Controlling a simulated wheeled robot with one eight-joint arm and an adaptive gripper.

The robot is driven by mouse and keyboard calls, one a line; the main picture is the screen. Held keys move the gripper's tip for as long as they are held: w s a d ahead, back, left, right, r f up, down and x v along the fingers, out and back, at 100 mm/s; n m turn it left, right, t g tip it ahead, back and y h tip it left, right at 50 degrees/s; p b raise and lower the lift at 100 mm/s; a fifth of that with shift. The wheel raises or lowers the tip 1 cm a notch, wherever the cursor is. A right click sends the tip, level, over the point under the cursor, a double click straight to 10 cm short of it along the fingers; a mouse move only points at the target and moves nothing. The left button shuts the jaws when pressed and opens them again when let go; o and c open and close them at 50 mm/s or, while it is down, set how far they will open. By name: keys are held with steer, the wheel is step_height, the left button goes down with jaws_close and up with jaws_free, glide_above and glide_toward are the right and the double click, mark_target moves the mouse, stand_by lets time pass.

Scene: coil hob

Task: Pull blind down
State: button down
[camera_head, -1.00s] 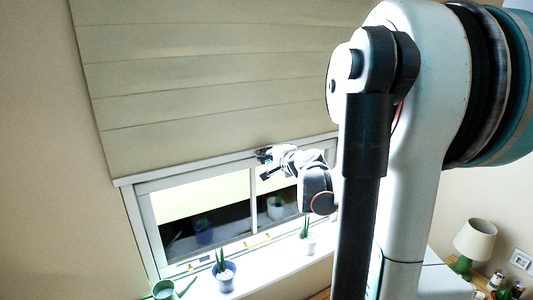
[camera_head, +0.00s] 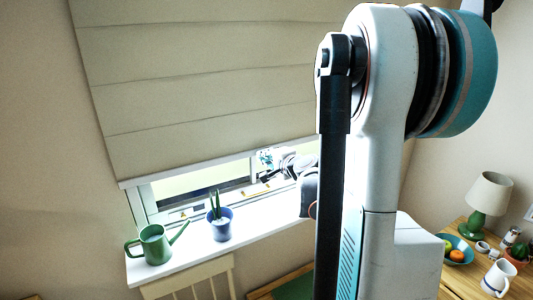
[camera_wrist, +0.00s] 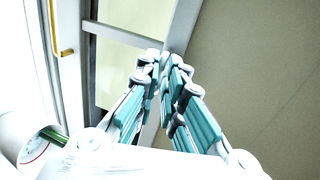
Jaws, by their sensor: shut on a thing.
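The beige blind (camera_head: 200,85) hangs over the upper window in wide horizontal folds. Its pale bottom bar (camera_head: 180,172) lies a little above the sill, and a low strip of window (camera_head: 190,186) shows below. My gripper (camera_head: 266,160) is at the bar's right part. In the wrist view my gripper's teal-padded fingers (camera_wrist: 166,62) are closed together on the grey bottom bar (camera_wrist: 183,28), with the blind fabric (camera_wrist: 262,70) to the right. The exact contact at the fingertips is partly hidden by the fingers.
On the white sill (camera_head: 195,252) stand a green watering can (camera_head: 154,245) and a blue potted plant (camera_head: 220,226). A chair back (camera_head: 190,282) is below. At right, a wooden table (camera_head: 465,285) holds a lamp (camera_head: 490,200), a fruit bowl (camera_head: 457,252) and a white jug (camera_head: 497,277).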

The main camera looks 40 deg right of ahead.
step_height(320, 180, down, 4)
steer(key=shift+s+a+r+b, duration=0.1)
steer(key=shift+b, duration=0.95)
steer(key=shift+a, duration=0.1)
steer(key=c, duration=1.8)
jaws_free()
steer(key=v, duration=1.1)
steer(key=shift+s, duration=0.45)
